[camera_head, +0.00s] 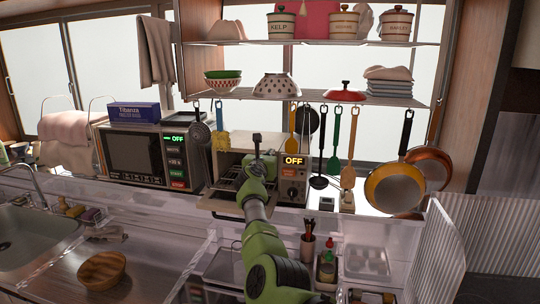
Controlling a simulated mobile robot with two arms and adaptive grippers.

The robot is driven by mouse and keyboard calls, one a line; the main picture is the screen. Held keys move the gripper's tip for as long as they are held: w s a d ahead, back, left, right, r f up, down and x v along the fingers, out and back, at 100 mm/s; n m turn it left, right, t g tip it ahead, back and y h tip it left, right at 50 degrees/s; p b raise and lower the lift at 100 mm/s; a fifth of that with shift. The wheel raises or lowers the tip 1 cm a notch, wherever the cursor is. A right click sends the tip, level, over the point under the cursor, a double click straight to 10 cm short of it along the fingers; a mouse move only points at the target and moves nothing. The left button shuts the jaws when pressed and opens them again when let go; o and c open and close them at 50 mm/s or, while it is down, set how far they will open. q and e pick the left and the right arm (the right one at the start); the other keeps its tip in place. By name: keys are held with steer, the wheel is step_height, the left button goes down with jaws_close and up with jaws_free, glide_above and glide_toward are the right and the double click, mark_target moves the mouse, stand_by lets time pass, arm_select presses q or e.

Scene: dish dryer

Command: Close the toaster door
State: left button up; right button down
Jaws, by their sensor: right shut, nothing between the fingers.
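The toaster (294,176) stands in the middle of the counter under the shelf, with a lit "OFF" display and a knob panel on its right side. Its door (222,204) is folded down and sticks out in front, so the wire rack inside shows. My right arm rises from the bottom middle, and my right gripper (256,142) is shut and empty at the upper front of the toaster, above the lowered door. The arm hides part of the door and the opening. I cannot tell whether the gripper touches the toaster. My left gripper is not in view.
A microwave (155,155) stands left of the toaster with a blue box (133,112) on top. Utensils, including a yellow spatula (350,150), and pans (394,187) hang at the right. A wooden bowl (102,271) and a sink (30,235) are at lower left.

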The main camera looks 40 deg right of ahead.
stand_by(0.6)
step_height(320, 180, down, 5)
steer(key=b, duration=0.4)
steer(key=shift+a+r, duration=0.15)
steer(key=shift+r, duration=0.05)
steer(key=shift+s+a+f+p, duration=0.15)
steer(key=shift+s+a+p, duration=0.25)
steer(key=shift+a, duration=0.05)
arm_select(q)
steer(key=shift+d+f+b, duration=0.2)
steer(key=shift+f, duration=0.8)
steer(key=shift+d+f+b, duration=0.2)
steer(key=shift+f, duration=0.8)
arm_select(e)
steer(key=f+v, duration=0.2)
steer(key=v, duration=0.6)
steer(key=shift+s, duration=0.2)
